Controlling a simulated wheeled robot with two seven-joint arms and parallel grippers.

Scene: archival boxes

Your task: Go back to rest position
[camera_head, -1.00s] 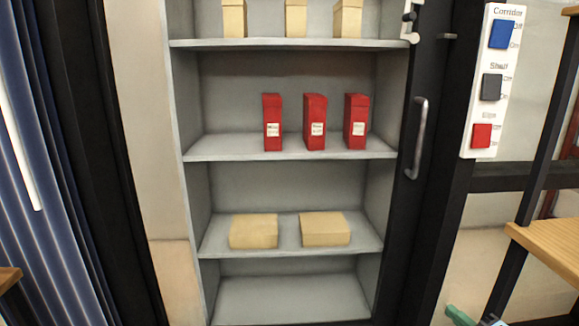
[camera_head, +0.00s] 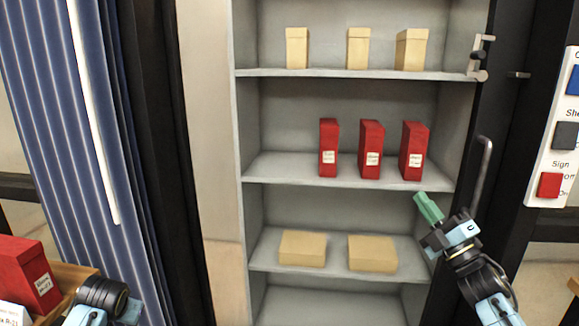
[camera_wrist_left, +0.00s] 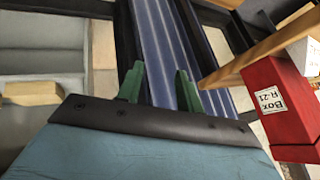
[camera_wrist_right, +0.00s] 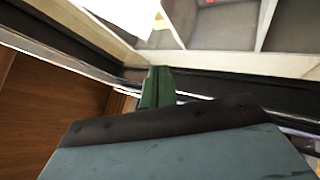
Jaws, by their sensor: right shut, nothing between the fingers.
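My right gripper (camera_head: 428,207) is in front of the right side of the shelf unit in the head view. Its green fingers are together and empty, as the right wrist view (camera_wrist_right: 157,87) also shows. My left arm shows at the lower left of the head view, with its fingers out of sight there. In the left wrist view my left gripper (camera_wrist_left: 160,85) has its two green fingers apart with nothing between them.
The shelf unit (camera_head: 340,75) holds cream boxes (camera_head: 358,48) above, red boxes (camera_head: 371,150) in the middle and flat beige boxes (camera_head: 303,248) below. A red box (camera_head: 28,272) stands on a wooden surface at left. A switch panel (camera_head: 562,130) is at right.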

